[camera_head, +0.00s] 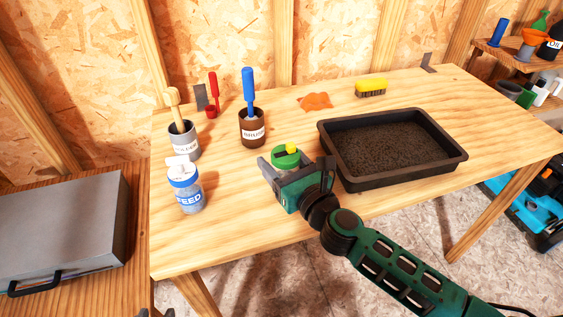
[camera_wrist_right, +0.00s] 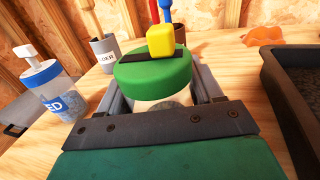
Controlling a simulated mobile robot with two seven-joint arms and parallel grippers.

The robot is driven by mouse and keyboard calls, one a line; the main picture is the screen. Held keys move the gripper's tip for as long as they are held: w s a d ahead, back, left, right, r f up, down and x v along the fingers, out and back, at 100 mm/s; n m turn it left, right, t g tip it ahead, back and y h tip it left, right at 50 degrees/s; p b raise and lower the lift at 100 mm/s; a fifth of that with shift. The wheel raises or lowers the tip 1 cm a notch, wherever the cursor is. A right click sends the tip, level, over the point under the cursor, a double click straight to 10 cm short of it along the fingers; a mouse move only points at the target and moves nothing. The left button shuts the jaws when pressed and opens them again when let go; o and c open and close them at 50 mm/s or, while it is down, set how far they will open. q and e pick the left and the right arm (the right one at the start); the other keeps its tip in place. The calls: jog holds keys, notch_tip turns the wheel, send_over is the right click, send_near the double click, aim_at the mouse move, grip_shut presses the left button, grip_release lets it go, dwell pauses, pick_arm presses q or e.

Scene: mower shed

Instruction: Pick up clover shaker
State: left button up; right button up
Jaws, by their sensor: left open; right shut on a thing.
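A shaker with a green lid and a yellow knob, which I take for the clover shaker (camera_head: 286,154), stands on the wooden workbench (camera_head: 240,220); its label is hidden. My right gripper (camera_head: 283,168) is shut around its body, below the lid. In the right wrist view the green lid (camera_wrist_right: 153,72) shows between the two fingers, and the lower body is mostly hidden by the gripper. I cannot tell whether its base touches the bench. Only the tips of my left gripper (camera_head: 157,313) show at the bottom edge, apart and empty, well away from the shaker.
A blue-lidded seed shaker (camera_head: 187,190) stands left. Behind it are a grey tin with a brush (camera_head: 183,141) and a brown tin with a blue-handled tool (camera_head: 252,130). A black soil tray (camera_head: 345,178) lies close right. An orange cloth (camera_head: 315,101) and yellow brush (camera_head: 371,87) lie behind.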

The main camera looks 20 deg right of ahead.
notch_tip(320, 180, up, 11)
jog(key=p, duration=0.6)
jog(key=shift+f, duration=0.2)
notch_tip(320, 180, up, 8)
jog(key=shift+f, duration=0.2)
